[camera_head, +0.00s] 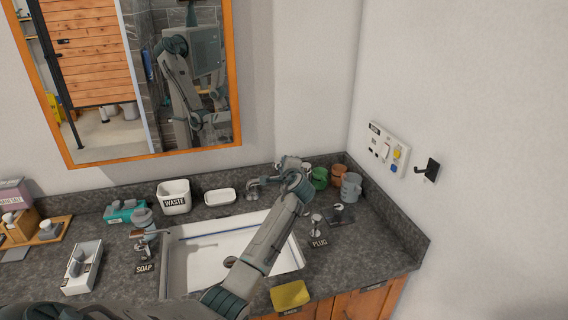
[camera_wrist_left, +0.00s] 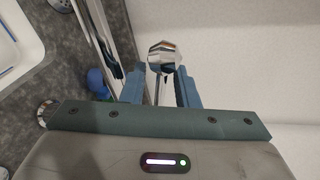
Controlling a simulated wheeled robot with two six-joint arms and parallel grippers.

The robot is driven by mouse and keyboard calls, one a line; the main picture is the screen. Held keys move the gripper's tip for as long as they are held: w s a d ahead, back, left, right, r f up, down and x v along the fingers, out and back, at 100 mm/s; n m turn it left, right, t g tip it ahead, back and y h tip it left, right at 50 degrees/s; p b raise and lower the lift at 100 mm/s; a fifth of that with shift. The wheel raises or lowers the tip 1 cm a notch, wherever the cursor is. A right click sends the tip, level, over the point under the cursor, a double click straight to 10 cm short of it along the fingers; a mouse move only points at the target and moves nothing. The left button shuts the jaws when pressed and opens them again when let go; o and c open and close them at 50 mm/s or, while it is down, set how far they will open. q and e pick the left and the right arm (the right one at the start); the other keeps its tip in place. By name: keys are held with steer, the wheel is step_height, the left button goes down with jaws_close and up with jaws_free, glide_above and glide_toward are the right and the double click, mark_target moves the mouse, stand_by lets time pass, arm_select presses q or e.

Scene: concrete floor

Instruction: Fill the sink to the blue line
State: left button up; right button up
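The white sink (camera_head: 185,270) is set in the dark counter, with a blue line (camera_head: 210,235) along its inner back wall and a dark round drain (camera_head: 230,262). I see no clear water surface in it. A chrome tap (camera_head: 252,192) stands behind the basin. A chrome knob labelled PLUG (camera_head: 316,222) stands to its right. My left arm crosses the basin, and its gripper (camera_head: 292,163) is by the tap. In the left wrist view, the gripper's teal fingers (camera_wrist_left: 162,92) stand apart on either side of a faceted chrome knob (camera_wrist_left: 163,54); contact is unclear. My right gripper is out of view.
Green (camera_head: 319,178), copper (camera_head: 338,175) and grey (camera_head: 350,188) cups stand in the back right corner. A white WASTE bin (camera_head: 173,197), a soap dish (camera_head: 220,197) and a soap dispenser (camera_head: 145,238) surround the basin. A yellow sponge (camera_head: 290,294) lies at the front edge.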

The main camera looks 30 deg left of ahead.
arm_select(q)
steer(key=shift+w+a, duration=0.15)
steer(key=shift+a, duration=0.05)
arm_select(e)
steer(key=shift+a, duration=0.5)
arm_select(q)
jaws_close()
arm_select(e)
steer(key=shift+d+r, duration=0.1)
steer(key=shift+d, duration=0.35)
